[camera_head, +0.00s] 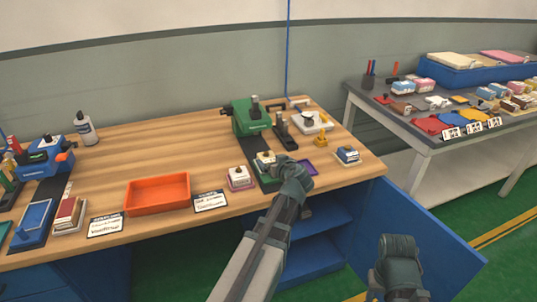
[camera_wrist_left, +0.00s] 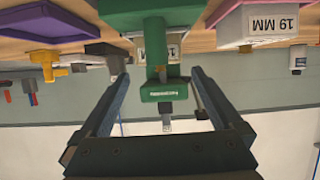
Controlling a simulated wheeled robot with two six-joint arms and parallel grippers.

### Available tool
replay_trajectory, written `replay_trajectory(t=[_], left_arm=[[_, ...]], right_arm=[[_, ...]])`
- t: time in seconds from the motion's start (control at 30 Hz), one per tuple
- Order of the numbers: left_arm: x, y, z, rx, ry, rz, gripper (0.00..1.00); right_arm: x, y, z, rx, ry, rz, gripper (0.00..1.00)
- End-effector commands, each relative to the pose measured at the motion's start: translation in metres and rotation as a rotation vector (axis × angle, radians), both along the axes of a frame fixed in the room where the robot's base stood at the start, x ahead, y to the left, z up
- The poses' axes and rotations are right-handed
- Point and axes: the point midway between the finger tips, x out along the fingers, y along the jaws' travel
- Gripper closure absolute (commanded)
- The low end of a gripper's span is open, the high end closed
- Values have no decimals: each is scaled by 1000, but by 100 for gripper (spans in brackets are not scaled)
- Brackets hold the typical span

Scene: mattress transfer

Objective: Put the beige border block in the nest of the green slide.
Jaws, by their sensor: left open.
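The green slide (camera_head: 268,184) is a low green base at the table's front, right of centre in the head view. A beige-topped block (camera_head: 265,157) with a dark knob shows at its far end; I cannot tell how it is seated. My left gripper (camera_head: 284,165) is close beside them, partly hiding them. In the left wrist view its two fingers (camera_wrist_left: 163,95) are apart. Green parts (camera_wrist_left: 155,45) and a pale labelled piece (camera_wrist_left: 173,50) show between and beyond them. A dark grey end of my right arm (camera_head: 398,262) is low at right; its jaws are unclear.
A pink-and-white block (camera_head: 240,178) and an orange tray (camera_head: 158,194) lie left of the slide. A green machine (camera_head: 250,117) stands behind. A purple tray (camera_head: 305,167), a yellow-handled piece (camera_head: 320,140) and a blue-and-white block (camera_head: 347,155) are to the right. An open blue door (camera_head: 415,235) hangs below.

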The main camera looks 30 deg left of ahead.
Motion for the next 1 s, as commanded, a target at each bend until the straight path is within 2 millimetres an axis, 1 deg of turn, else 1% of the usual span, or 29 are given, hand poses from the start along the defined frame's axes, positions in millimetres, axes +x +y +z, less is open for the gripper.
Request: replay_trajectory(t=[0.03,0.1,0.3,0.43,0.77,0.83,0.87,0.97,1.0], left_arm=[[-10,-9,8,0,0,-2,0],[-17,-18,13,1,0,-3,0],[-31,-35,21,0,0,-1,0],[-35,-41,23,1,1,0,0],[-37,-44,21,-2,11,-2,0],[-42,-55,12,-14,62,-13,0],[-45,-64,6,-22,102,-26,0],[-68,-108,-26,-68,313,-103,0],[-81,-131,-41,-92,420,-155,0]], right_arm=[[0,0,8,0,0,0,50],[0,0,13,0,0,0,50],[0,0,21,0,0,0,50],[0,0,23,0,0,0,50],[0,0,22,0,0,0,50],[0,0,22,0,0,0,50],[0,0,22,0,0,0,50],[0,0,22,0,0,0,50],[0,0,22,0,0,0,50]])
